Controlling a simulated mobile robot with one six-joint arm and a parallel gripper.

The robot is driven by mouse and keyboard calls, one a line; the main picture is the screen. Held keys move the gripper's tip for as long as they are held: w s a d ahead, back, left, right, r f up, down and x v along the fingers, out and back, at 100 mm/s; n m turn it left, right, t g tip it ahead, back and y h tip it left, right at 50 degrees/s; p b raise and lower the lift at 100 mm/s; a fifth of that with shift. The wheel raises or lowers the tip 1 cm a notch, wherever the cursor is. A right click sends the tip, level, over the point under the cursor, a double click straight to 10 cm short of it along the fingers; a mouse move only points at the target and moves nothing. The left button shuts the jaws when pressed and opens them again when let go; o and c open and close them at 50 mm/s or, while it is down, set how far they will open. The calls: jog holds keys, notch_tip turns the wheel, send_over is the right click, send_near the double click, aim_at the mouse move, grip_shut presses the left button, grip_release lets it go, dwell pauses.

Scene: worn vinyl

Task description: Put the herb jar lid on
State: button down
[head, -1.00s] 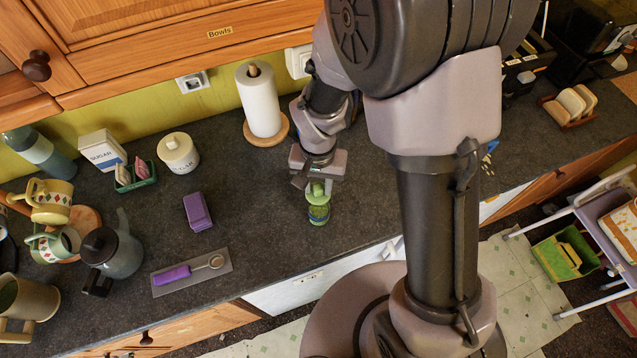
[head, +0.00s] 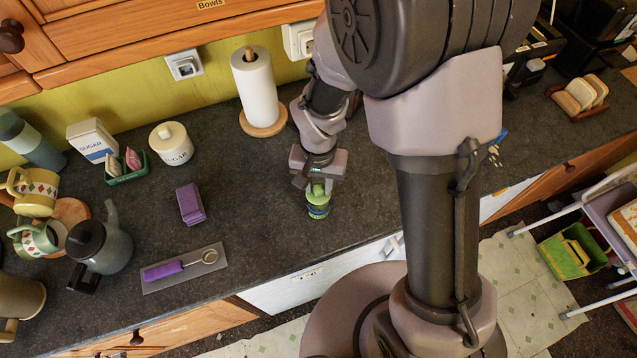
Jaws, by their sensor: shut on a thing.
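The herb jar (head: 318,210) stands upright on the dark worktop, a small jar with green contents and a blue band. The light green lid (head: 318,188) is directly above it, between the fingers of my gripper (head: 317,182). My gripper points down and is shut on the lid. The lid is at the jar's mouth and looks in line with it. I cannot tell from this view whether it is fully seated. My gripper hides part of the lid's top.
A paper towel roll (head: 256,90) on a wooden stand is behind and left of the jar. The worktop around the jar is clear.

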jog(key=shift+f+b, duration=1)
dwell(0.8)
jog(key=c, duration=1)
grip_release()
jog(key=shift+o, duration=0.2)
notch_tip(320, 180, up, 18)
jog(key=p, duration=0.4)
jog(key=shift+f, duration=0.2)
